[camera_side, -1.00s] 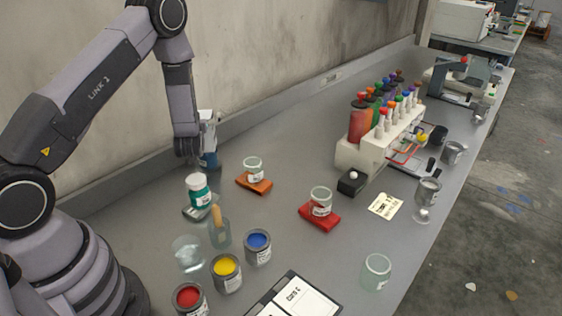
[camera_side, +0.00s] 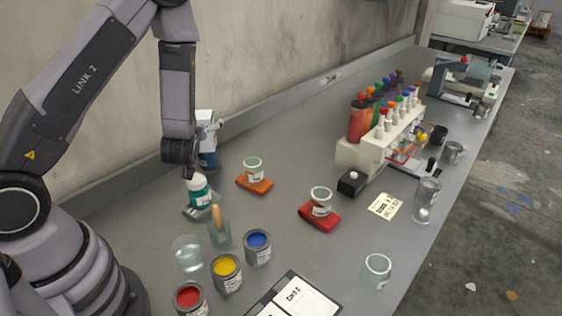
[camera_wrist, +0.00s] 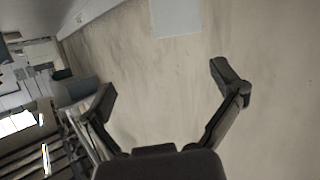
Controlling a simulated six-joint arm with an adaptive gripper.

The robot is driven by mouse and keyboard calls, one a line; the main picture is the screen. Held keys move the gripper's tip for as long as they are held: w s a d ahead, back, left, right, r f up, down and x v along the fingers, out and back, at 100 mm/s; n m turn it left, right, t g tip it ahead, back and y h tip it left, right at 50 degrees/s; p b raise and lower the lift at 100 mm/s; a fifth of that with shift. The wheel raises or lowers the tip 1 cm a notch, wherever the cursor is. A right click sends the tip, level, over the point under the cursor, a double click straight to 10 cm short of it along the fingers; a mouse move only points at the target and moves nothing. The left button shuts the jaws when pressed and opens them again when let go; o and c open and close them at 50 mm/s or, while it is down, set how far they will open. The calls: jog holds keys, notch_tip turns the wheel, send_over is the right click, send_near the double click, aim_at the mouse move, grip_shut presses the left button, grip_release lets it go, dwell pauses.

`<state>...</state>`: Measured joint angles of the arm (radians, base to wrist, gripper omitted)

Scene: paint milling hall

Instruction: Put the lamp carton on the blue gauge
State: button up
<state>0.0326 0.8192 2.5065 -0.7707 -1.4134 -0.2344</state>
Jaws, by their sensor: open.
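I cannot make out a lamp carton or a blue gauge in either view. My gripper (camera_wrist: 166,84) shows in the wrist view with its two fingers wide apart and nothing between them. In the side view my arm hangs over the back left of the bench, and I cannot make out the fingers there. A blue and white bottle (camera_side: 208,155) stands just right of the arm's lower end, partly hidden by it.
A green bottle (camera_side: 197,190), an orange pad (camera_side: 254,185) and a red pad (camera_side: 319,216) with glass jars, and open paint cans (camera_side: 227,273) stand near the arm. A rack (camera_side: 375,155) of colourful bottles stands farther right. The bench's middle is mostly clear.

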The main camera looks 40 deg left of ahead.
jog(key=s+d+r+m+h, duration=0.3)
jog(key=d+r+m+h, duration=0.2)
jog(key=d+r+h, duration=0.8)
jog(key=s+r+m+g+y, duration=0.1)
jog(key=s+r, duration=0.3)
jog(key=s, duration=0.6)
jog(key=s+r+m+g+y, duration=0.1)
jog(key=s+r+m+g, duration=0.2)
jog(key=s, duration=0.8)
jog(key=shift+s+a+r+m+g+y, duration=0.2)
jog(key=shift+a+r+m+g+y, duration=0.2)
jog(key=shift+a+m+g, duration=0.1)
